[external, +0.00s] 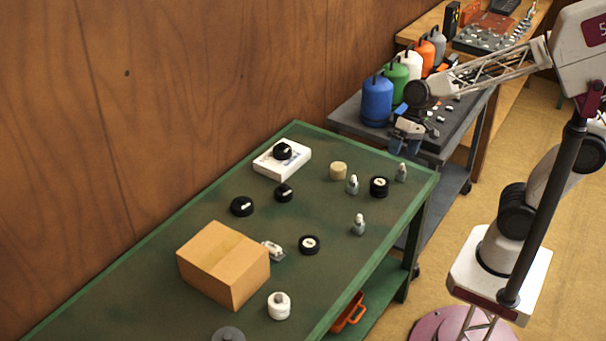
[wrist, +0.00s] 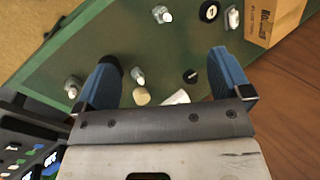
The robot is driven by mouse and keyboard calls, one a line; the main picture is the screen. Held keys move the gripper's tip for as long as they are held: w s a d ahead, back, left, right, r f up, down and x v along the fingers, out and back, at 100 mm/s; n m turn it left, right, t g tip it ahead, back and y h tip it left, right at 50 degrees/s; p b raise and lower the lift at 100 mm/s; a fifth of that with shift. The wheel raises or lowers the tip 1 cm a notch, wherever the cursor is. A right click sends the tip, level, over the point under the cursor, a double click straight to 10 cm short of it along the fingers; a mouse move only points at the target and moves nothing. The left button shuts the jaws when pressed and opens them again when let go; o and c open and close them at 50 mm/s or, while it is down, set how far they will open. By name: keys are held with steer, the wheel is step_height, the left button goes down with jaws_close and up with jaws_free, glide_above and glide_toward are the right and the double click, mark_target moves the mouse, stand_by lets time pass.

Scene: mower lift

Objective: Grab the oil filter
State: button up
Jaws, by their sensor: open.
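No part is clearly labelled as the oil filter. A white, short cylinder with a grey top (external: 280,305) stands on the green table in front of the cardboard box, and a tan cylinder (external: 338,170) stands towards the far end. Several black round parts also lie on the table, one of them a disc (external: 309,245) with a light centre that also shows in the wrist view (wrist: 208,11). The tan cylinder shows in the wrist view (wrist: 141,96) between my fingers, lower down. My gripper (external: 408,135) is open and empty above the table's far end; its blue fingers (wrist: 165,75) are wide apart.
The green table (external: 130,285) bears a cardboard box (external: 220,265), a white box (external: 268,165) with a black part on top, and several small grey-and-white parts (external: 359,225). A grey cart (external: 345,118) with coloured canisters (external: 377,100) stands beyond it. A wooden wall runs along the left.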

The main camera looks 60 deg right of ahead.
steer(key=w+a+f+m+g+y, duration=0.1)
steer(key=w+a+f+y, duration=0.15)
steer(key=a, duration=0.35)
steer(key=w+a+f+m+g+y, duration=0.1)
steer(key=w+a+m, duration=0.15)
steer(key=a, duration=0.45)
steer(key=m+y, duration=0.5)
steer(key=m, duration=0.5)
glide_toward(280, 299)
steer(key=shift+w+f+t, duration=0.25)
steer(key=shift+f+t, duration=0.05)
steer(key=shift+f, duration=0.5)
steer(key=shift+a+f+m, duration=0.25)
steer(key=shift+a, duration=0.05)
steer(key=shift+a, duration=0.1)
steer(key=shift+x, duration=1.2)
steer(key=shift+f, duration=0.1)
